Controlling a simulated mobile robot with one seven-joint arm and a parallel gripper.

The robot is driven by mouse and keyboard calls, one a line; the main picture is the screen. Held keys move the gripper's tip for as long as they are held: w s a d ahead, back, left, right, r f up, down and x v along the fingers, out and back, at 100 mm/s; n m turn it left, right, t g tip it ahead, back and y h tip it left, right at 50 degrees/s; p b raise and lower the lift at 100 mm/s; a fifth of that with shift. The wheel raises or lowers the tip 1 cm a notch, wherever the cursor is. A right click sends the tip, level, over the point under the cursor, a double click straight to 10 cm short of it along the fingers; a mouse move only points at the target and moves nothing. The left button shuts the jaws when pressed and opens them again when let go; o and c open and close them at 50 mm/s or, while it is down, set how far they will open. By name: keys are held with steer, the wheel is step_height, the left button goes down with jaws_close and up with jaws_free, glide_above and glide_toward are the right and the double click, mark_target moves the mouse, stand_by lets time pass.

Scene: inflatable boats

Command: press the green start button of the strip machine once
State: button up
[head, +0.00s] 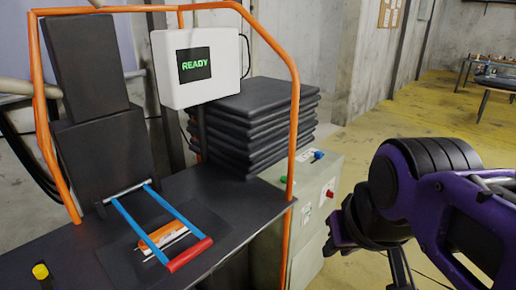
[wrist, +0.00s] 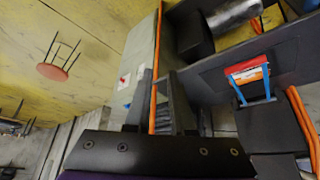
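The strip machine has a dark worktop (head: 190,195) and a white display box (head: 168,88) reading READY in green. A blue lever frame with a red handle (head: 190,254) lies over an orange-and-white piece on the worktop. A grey control cabinet (head: 312,215) stands to the right, with a red button (head: 330,193) on a white plate and a blue knob (head: 318,155) on top.
An orange tube frame (head: 295,100) rises between worktop and cabinet. Black pads (head: 255,125) are stacked behind it. A yellow button (head: 40,271) sits at the worktop's left front. A red stool (wrist: 52,72) stands on the open yellow floor.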

jaws_close()
stand_by(1.3)
